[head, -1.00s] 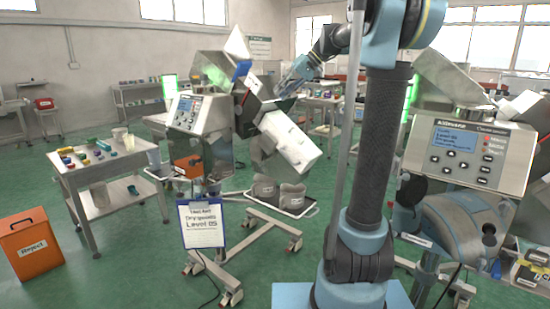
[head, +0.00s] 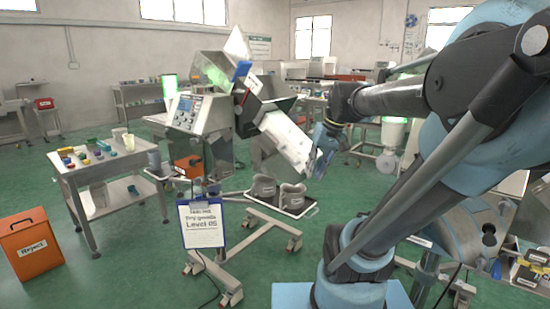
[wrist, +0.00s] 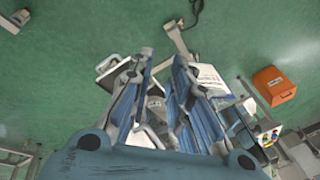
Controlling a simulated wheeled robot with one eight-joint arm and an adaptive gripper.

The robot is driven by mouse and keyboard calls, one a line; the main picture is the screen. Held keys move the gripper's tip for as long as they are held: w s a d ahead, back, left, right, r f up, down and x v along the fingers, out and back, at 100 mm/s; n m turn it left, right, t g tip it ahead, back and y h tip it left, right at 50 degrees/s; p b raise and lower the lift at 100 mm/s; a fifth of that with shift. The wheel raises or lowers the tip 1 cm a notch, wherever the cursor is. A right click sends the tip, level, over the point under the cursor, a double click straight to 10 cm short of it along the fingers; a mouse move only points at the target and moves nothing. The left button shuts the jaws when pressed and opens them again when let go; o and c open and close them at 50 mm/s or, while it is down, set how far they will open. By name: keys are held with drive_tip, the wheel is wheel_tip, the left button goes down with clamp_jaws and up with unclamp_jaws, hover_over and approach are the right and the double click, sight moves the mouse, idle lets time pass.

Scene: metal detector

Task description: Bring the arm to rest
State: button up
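My arm (head: 455,150) reaches from its base at the lower right up to the right edge of the head view, then back left. My gripper (head: 322,150) hangs at its end beside the silver chute of the middle machine; I cannot tell from the head view whether they touch. In the wrist view my gripper (wrist: 162,58) points down at the floor, its two blue-padded fingers apart with nothing visible between them.
The metal detector machine (head: 192,115) stands left of my gripper, with a tray (head: 310,212) of grey bags below it. A side table (head: 85,170) and an orange reject bin (head: 30,245) stand at left. Green floor (head: 130,270) is open between.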

drive_tip(key=s+d+f+h, duration=0.1)
drive_tip(key=s+d+f, duration=0.2)
drive_tip(key=s+f, duration=0.2)
drive_tip(key=s+d+f+m+h, duration=0.1)
drive_tip(key=s+d+f+h, duration=0.1)
drive_tip(key=s+f, duration=0.3)
wheel_tip(320, 180, down, 4)
drive_tip(key=shift+s+d+f, duration=0.2)
drive_tip(key=shift+s+d, duration=0.1)
drive_tip(key=shift+d, duration=0.25)
